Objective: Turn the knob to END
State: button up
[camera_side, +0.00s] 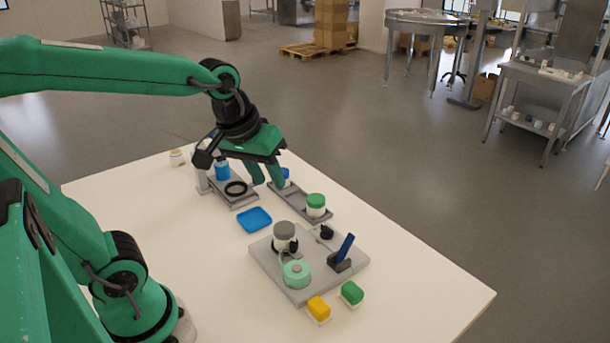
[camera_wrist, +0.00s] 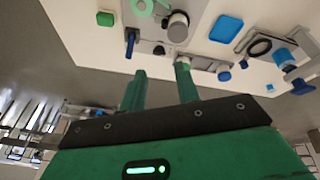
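A small black knob (camera_side: 326,232) sits on a pale plate at the back of the grey base board (camera_side: 266,263), beside a blue lever (camera_side: 345,248). In the wrist view the dark knob (camera_wrist: 159,50) is small, near the blue lever (camera_wrist: 131,42). Any END marking is too small to read. My gripper (camera_side: 267,178) is above the far side of the table, to the left of the knob and apart from it. In the wrist view my gripper's two green fingers (camera_wrist: 161,70) are spread with nothing between them.
A narrow grey tray holds a green-capped jar (camera_side: 316,204) and a blue-capped one (camera_side: 286,176). A blue dish (camera_side: 254,219), a grey-topped jar (camera_side: 284,235) and a green round part (camera_side: 296,272) stand nearby. Yellow (camera_side: 318,308) and green (camera_side: 352,292) blocks lie in front.

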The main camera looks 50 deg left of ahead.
jog(key=w+f+n+g, duration=0.2)
jog(key=w+f+n, duration=0.3)
jog(key=w, duration=0.4)
jog(key=n+g, duration=0.2)
jog(key=n, duration=0.6)
send_over(327, 227)
jog(key=shift+f, duration=4.2)
jog(key=shift+f, duration=3.9)
grip_shut()
